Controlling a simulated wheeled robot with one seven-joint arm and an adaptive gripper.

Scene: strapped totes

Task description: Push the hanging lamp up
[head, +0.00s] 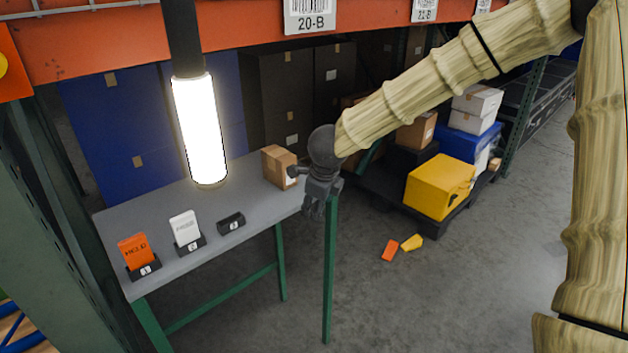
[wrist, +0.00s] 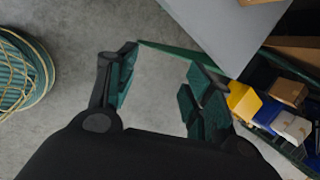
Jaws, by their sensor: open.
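The hanging lamp (head: 200,130) is a lit white tube on a dark stem, hanging over the left part of the grey table in the head view. My gripper (head: 313,208) is at the table's right edge, to the right of the lamp and lower, pointing down and clear of it. In the wrist view my gripper (wrist: 158,88) is open, with nothing between its fingers but bare floor behind. The lamp does not show in the wrist view.
The table (head: 215,262) holds an orange box (head: 134,250), a white box (head: 185,227), an empty dark stand (head: 231,223) and a cardboard box (head: 278,167). An orange rack beam (head: 240,40) crosses above. A yellow tote (head: 438,187) stands at right; floor between is mostly clear.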

